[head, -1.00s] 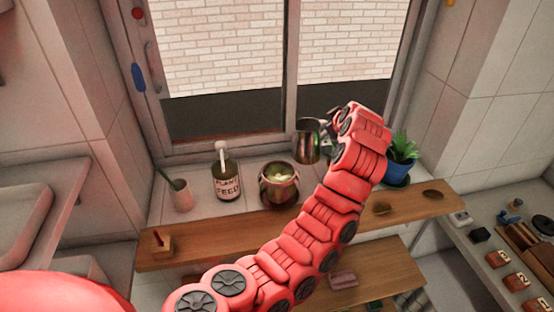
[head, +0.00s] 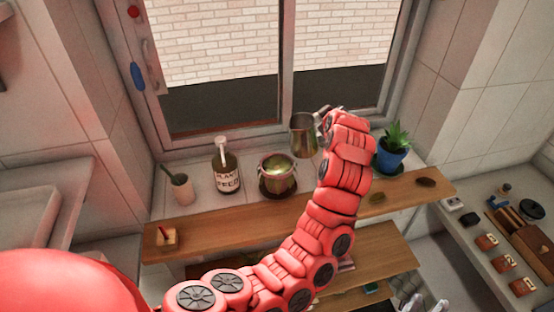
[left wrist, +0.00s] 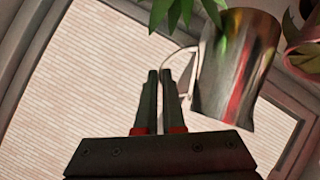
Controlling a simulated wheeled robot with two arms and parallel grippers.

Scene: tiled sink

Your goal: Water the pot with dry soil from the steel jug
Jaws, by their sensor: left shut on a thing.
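The steel jug (head: 303,136) is held above the back of the tiled sill, behind and right of the metal pot. My left gripper (left wrist: 160,95) is shut on its thin handle; the jug (left wrist: 235,70) fills the upper right of the left wrist view. In the head view my red left arm hides most of that gripper. The metal pot (head: 278,178) holds pale green growth. A blue pot (head: 391,158) with a spiky green plant stands to the right. I cannot tell which soil is dry. My right gripper (head: 420,303) is small and cut off at the bottom edge.
A plant-feed bottle (head: 226,170) and a small cup (head: 181,188) stand left of the metal pot. A wooden shelf (head: 225,226) runs along the front. The window (head: 285,90) is close behind the jug. A right-hand counter holds several small items.

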